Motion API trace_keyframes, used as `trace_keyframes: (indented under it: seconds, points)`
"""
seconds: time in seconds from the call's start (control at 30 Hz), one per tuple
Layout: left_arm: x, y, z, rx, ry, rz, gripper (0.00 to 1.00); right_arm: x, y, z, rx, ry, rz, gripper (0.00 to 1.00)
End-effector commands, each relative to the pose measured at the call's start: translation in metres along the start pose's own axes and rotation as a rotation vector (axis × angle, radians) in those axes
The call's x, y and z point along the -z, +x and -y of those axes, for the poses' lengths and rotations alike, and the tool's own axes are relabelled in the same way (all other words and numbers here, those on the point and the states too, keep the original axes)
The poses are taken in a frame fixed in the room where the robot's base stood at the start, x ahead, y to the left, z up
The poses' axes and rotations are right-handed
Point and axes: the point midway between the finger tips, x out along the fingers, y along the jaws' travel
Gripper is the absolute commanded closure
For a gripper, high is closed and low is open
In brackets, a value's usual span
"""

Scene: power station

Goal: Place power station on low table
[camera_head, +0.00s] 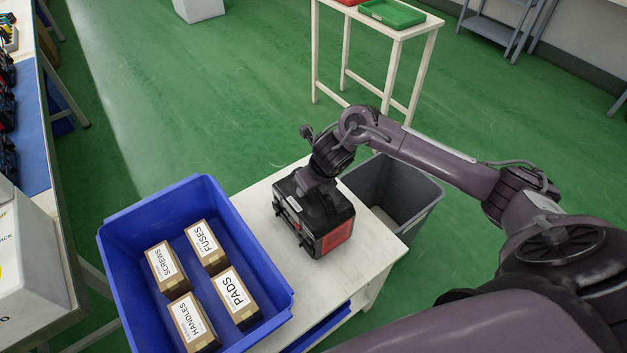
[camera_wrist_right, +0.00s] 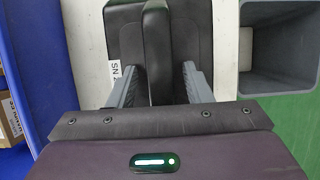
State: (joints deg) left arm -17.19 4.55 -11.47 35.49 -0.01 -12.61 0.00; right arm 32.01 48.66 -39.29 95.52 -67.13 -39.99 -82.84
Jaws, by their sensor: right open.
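The power station (camera_head: 316,226), a black box with a reddish-orange side panel, stands upright on the white low table (camera_head: 356,275). My right gripper (camera_head: 313,186) is directly over its top. In the right wrist view, the station's black top and raised handle (camera_wrist_right: 156,48) lie between the two grey fingers of the same gripper (camera_wrist_right: 160,88). The fingers are open, one on each side of the handle. The lower part of the handle is hidden by the gripper's body. My left gripper is not in view.
A blue crate (camera_head: 112,251) with several labelled boxes stands left of the station. A grey bin (camera_head: 420,208) is close on the right, below table height. A taller white table (camera_head: 425,28) with a green tray (camera_head: 392,13) stands behind. Green floor is clear beyond the low table.

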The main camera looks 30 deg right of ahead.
Motion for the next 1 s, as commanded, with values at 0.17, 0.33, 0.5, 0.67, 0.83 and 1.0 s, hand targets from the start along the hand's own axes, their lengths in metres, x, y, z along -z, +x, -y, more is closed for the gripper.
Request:
trace_keyframes:
  seconds: [0.17, 0.33, 0.5, 0.67, 0.83, 1.0]
  points:
    - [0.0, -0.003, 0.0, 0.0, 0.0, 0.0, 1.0, -0.002, -0.022, 0.0, 0.001, -0.003, 0.005, 0.55]
    - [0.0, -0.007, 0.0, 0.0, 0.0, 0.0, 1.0, -0.002, -0.059, 0.001, 0.002, -0.004, 0.006, 0.55]
    - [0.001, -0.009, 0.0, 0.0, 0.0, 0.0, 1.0, -0.002, -0.093, 0.001, 0.001, -0.003, 0.006, 0.55]
    - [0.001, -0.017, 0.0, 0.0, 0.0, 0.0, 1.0, -0.002, -0.114, 0.001, 0.002, -0.003, 0.003, 0.55]
    - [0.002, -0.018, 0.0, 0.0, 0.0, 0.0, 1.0, 0.0, -0.12, 0.0, 0.0, -0.001, 0.001, 0.55]
    - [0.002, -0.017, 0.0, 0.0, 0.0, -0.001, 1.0, 0.0, -0.119, 0.0, 0.0, 0.0, 0.001, 0.55]
